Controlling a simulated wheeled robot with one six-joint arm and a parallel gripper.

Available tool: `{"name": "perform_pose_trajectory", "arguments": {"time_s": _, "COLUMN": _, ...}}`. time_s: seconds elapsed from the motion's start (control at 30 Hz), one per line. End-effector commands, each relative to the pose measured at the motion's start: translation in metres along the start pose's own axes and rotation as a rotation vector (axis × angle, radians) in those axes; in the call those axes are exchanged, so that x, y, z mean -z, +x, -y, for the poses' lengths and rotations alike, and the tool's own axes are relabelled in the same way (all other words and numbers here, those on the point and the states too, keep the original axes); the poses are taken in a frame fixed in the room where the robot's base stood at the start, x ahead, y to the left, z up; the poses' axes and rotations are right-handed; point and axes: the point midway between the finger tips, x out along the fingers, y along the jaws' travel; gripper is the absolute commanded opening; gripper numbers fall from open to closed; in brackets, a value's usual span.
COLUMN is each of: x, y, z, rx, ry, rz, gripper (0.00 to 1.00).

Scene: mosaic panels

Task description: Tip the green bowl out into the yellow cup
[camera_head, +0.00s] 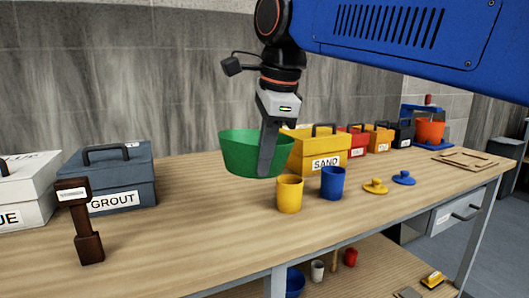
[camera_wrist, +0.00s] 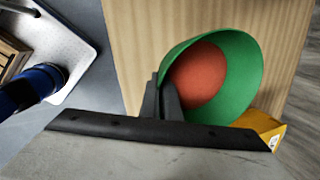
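The green bowl (camera_head: 238,152) is in my gripper (camera_head: 268,168), left of and higher than the yellow cup (camera_head: 289,196) in the head view. It looks near level and raised off the bench. In the wrist view, my gripper's fingers (camera_wrist: 161,98) are shut on the rim wall of the bowl (camera_wrist: 238,72), and a reddish-brown fill lies inside it. The yellow cup stands upright on the bench, with its mouth up; its inside is mostly hidden. I cannot see the cup in the wrist view.
A blue cup (camera_head: 333,183) stands close to the right of the yellow cup. Yellow (camera_head: 375,186) and blue (camera_head: 404,178) lids lie further right. The yellow SAND box (camera_head: 312,153) is behind. A grey GROUT box (camera_head: 120,180) and a dark brown tool (camera_head: 84,230) stand left. The front middle bench (camera_head: 190,235) is clear.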

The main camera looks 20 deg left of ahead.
Motion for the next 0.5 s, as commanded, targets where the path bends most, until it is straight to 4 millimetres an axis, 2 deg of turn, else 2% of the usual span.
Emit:
{"name": "perform_pose_trajectory", "arguments": {"time_s": 0.2, "x": 0.001, "y": 0.011, "z": -0.003, "rx": -0.009, "ry": 0.015, "rz": 0.046, "gripper": 0.0}}
{"name": "perform_pose_trajectory", "arguments": {"time_s": 0.5, "x": 0.002, "y": -0.006, "z": 0.002, "rx": -0.06, "ry": 0.081, "rz": 0.28, "gripper": 0.0}}
